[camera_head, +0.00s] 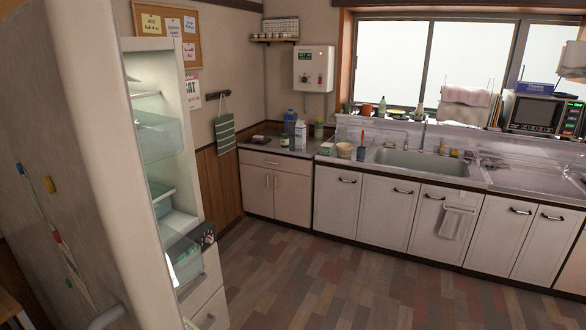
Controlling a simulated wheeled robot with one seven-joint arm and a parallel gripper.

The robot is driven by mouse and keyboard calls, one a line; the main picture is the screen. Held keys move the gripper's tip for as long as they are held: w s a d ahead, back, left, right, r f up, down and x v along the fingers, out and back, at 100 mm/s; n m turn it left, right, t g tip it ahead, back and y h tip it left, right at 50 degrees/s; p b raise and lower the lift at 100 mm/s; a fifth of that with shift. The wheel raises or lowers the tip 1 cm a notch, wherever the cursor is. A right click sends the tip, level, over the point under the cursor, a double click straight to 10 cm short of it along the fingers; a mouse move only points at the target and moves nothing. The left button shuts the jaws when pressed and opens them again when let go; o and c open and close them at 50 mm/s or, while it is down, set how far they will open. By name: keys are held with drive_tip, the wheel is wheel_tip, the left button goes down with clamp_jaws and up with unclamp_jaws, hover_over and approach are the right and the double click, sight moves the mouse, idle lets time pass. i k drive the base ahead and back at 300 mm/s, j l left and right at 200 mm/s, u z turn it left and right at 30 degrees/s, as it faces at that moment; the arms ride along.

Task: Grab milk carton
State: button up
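A white milk carton (300,135) with a gabled top stands upright on the corner counter (262,150), near the back wall. It is small in this view, and its lower part is partly crowded by nearby items. A blue bottle (290,122) stands just left of it and a greenish container (318,131) just right of it. My gripper is not in view.
An open fridge (165,140) with a large door (75,150) fills the left side. White cabinets (385,210) and a sink (425,163) run along the back right, with a microwave (540,113) at far right. The wooden floor (350,285) is clear.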

sight(299, 129)
drive_tip(key=i, duration=3.05)
drive_tip(key=i+u, duration=0.15)
drive_tip(key=i, duration=0.4)
drive_tip(key=i+u, duration=0.15)
drive_tip(key=i, duration=0.35)
drive_tip(key=i+l+u, duration=0.15)
drive_tip(key=i, duration=0.35)
drive_tip(key=i+l+u, duration=0.15)
drive_tip(key=i, duration=0.4)
drive_tip(key=i+l+u, duration=0.1)
drive_tip(key=i+u, duration=0.2)
drive_tip(key=i, duration=0.45)
